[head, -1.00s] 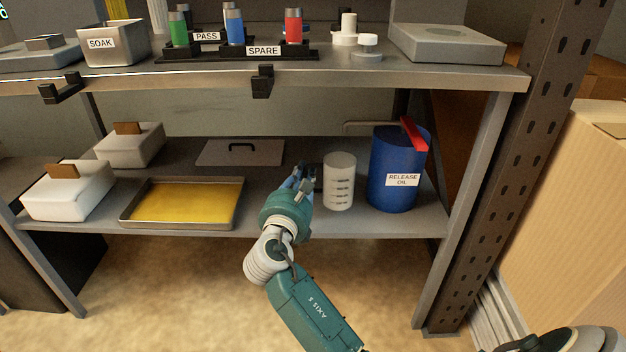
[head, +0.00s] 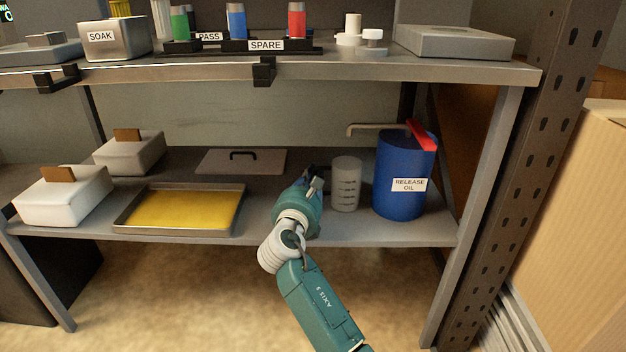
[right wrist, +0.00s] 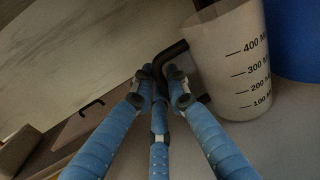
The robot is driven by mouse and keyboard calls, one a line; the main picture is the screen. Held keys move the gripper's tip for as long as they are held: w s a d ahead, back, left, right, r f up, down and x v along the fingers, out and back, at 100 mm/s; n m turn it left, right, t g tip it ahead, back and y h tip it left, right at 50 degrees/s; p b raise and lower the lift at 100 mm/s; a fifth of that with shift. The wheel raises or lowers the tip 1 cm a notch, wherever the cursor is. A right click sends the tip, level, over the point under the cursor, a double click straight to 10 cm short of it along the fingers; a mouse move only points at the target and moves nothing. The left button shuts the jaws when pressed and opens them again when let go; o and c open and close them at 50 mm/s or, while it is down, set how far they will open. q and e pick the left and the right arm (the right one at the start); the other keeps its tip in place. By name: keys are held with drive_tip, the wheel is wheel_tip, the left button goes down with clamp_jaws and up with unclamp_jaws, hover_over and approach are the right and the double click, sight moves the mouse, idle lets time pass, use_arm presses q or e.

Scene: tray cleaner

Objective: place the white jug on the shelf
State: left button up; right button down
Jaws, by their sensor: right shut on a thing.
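The white jug (head: 346,184) is a translucent white cylinder with dark measuring marks, upright at the lower shelf (head: 280,234), just left of the blue drum. I cannot tell whether its base touches the shelf. My right gripper (head: 317,178) is at the jug's left side. In the right wrist view, my right gripper's blue fingers (right wrist: 160,90) are shut on the jug's dark handle, and the jug (right wrist: 236,65) shows its 100 to 400 marks. The fingers partly hide the handle. My left gripper is not in view.
The blue release oil drum (head: 402,190) with a red handle stands close right of the jug. A shallow tray with yellow liquid (head: 121,220) and a flat grey lid (head: 270,162) lie left. The upper shelf (head: 400,72) holds bottles, a soak bin (head: 112,50) and a grey box (head: 455,42).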

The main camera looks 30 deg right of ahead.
drive_tip(key=c, duration=1.7)
unclamp_jaws()
drive_tip(key=shift+f, duration=0.1)
